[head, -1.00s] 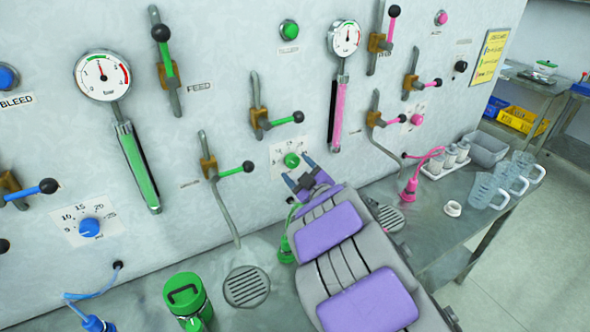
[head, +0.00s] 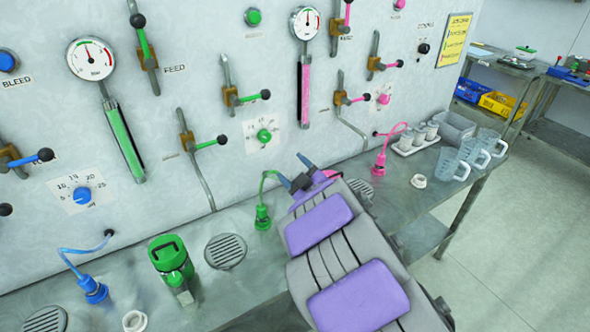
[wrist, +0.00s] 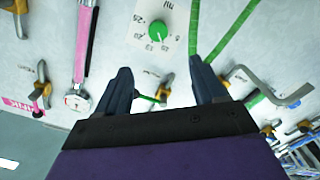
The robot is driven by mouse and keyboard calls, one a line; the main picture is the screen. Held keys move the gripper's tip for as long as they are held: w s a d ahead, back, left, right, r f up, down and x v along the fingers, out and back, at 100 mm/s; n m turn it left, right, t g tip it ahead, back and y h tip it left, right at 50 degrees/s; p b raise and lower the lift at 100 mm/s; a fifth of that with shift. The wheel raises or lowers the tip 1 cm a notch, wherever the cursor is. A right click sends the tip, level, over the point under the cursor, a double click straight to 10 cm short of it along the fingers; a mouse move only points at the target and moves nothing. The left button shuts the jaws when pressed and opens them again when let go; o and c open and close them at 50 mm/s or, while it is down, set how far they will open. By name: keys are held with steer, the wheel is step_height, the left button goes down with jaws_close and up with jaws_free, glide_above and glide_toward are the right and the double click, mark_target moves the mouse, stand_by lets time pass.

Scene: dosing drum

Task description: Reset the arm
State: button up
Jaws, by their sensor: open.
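My gripper (head: 296,172) is open and empty in the head view, in front of the panel and below the green dial. In the wrist view its two dark fingers (wrist: 162,88) are spread apart with nothing between them. The green dial (head: 264,136) on its white scale plate sits on the wall just up and left of the fingertips. It also shows in the wrist view (wrist: 158,31), beyond and between the fingers. The fingers are apart from the dial in the head view.
A green canister (head: 171,262) and a green connector (head: 263,217) stand on the steel bench at the left. A pink connector (head: 379,167), white tray (head: 410,149) and clear jugs (head: 452,166) stand to the right. Levers project from the wall. Open floor lies right.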

steer(key=shift+a, duration=0.15)
steer(key=s+d+r+m+g+h, duration=0.15)
steer(key=d+m+h, duration=0.3)
steer(key=d, duration=0.45)
steer(key=s+d+m+h, duration=0.2)
steer(key=d+m+h, duration=0.1)
steer(key=d+h, duration=0.4)
steer(key=s+d+f+m+g+h, duration=0.15)
steer(key=s+d+m+g, duration=0.4)
steer(key=s, duration=0.75)
steer(key=s+a+m+g+y, duration=0.1)
steer(key=s+g, duration=0.8)
steer(key=s, duration=2.2)
steer(key=shift+a+f+g+y, duration=0.25)
steer(key=shift+a+g+y, duration=0.15)
steer(key=shift+a+y, duration=0.7)
steer(key=shift+a, duration=0.1)
